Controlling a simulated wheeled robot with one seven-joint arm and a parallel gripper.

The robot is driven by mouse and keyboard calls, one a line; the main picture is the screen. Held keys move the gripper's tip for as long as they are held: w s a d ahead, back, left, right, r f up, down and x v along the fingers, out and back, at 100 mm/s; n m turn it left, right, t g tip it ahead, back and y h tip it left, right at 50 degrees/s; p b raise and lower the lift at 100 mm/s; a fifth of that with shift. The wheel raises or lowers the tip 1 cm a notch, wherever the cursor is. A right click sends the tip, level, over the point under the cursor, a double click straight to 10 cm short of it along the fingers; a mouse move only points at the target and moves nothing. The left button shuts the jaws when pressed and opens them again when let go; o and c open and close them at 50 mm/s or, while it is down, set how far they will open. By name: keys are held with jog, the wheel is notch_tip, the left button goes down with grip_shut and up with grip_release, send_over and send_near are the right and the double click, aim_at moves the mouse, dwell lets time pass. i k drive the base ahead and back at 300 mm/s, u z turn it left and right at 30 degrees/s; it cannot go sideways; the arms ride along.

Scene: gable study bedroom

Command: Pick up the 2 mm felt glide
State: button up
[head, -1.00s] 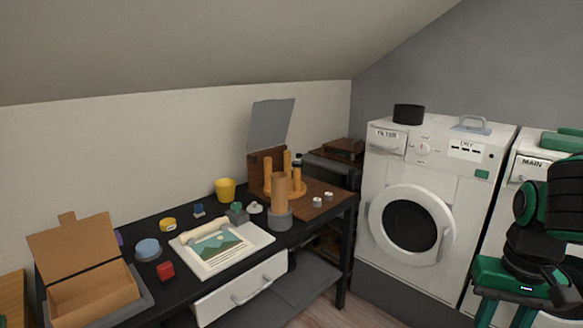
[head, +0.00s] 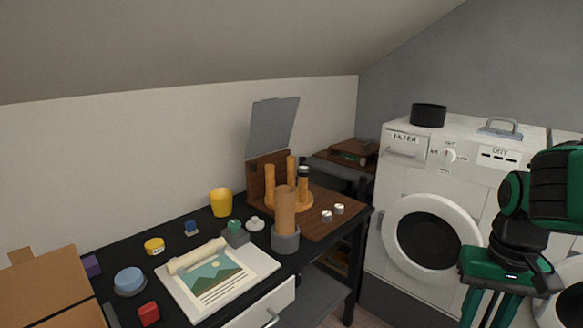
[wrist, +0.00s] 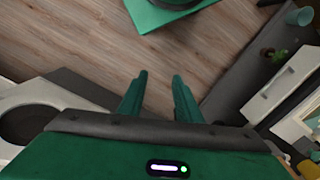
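Two small white-and-grey round pieces, one (head: 327,216) and another (head: 339,209), sit on the brown wooden board (head: 318,228) at the right end of the black desk in the head view. They may be felt glides, but any thickness marking is too small to read. My gripper (head: 484,308) hangs at the lower right of the head view, in front of the washing machine and well apart from the desk. In the wrist view my gripper (wrist: 160,78) points at the wooden floor, its two green fingers apart with nothing between them.
The desk (head: 188,215) also holds a yellow cup (head: 221,202), a picture sheet (head: 215,284), a cork-coloured cylinder in a grey base (head: 285,240), upright posts (head: 291,172) and an open cardboard box (head: 50,290). A white washing machine (head: 400,185) stands right of the desk.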

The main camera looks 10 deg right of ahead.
aim_at(304, 169)
jog(key=z, duration=0.05)
jog(key=i, duration=0.9)
